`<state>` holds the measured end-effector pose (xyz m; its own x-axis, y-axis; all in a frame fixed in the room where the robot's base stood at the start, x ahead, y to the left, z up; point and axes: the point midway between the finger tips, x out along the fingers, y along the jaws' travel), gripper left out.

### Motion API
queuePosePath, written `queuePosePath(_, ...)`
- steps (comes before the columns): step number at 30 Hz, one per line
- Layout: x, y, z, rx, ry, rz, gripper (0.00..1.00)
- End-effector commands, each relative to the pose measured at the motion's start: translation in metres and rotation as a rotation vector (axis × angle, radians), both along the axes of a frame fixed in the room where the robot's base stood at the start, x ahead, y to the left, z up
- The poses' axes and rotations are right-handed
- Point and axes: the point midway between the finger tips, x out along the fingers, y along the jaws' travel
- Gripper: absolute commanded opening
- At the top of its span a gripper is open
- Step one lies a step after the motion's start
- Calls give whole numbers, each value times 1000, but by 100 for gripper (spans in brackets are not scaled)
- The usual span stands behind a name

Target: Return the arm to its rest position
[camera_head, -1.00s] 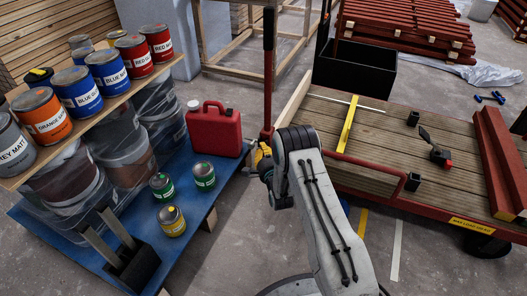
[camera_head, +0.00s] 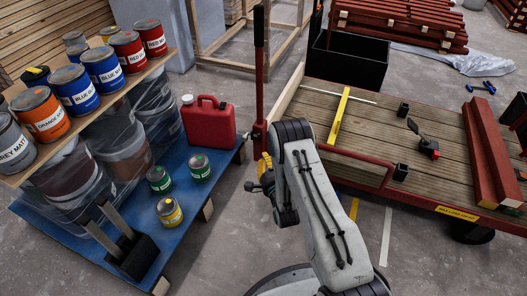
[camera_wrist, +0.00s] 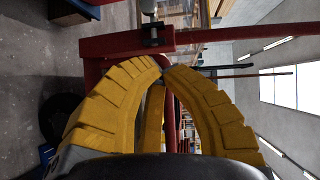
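My arm rises from the bottom of the head view and bends at a dark elbow joint. My gripper (camera_head: 264,162) is mostly hidden behind the arm there, with a bit of yellow showing beside the red upright handle. In the wrist view, the two yellow ribbed fingers of my gripper (camera_wrist: 163,68) curve together and their tips meet. Nothing shows held between the tips; the gap behind them shows only background. A red bar (camera_wrist: 125,45) passes beyond the fingertips; I cannot tell how far.
A blue pallet (camera_head: 186,237) with cans and a red jerrycan (camera_head: 208,122) stands left. A red-framed cart with a plank deck (camera_head: 376,128) stands right, with a yellow level (camera_head: 339,118) on it. A red upright handle (camera_head: 259,75) stands between. Bare floor shows in front.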

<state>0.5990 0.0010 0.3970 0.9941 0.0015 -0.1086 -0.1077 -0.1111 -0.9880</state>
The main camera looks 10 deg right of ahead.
Motion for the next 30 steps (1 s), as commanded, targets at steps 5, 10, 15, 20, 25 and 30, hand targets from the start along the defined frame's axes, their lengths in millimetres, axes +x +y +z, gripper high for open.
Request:
queuePosePath(5, -7, 0, 1, 0, 0, 0, 0)
queuePosePath(10, -8, 0, 1, 0, 0, 0, 0)
queuePosePath(15, -8, 0, 1, 0, 0, 0, 0)
queuePosePath(20, -8, 0, 1, 0, 0, 0, 0)
queuePosePath(25, -5, 0, 9, -9, 5, 1, 0)
queuePosePath(30, 7, 0, 55, -79, 54, 11, 0)
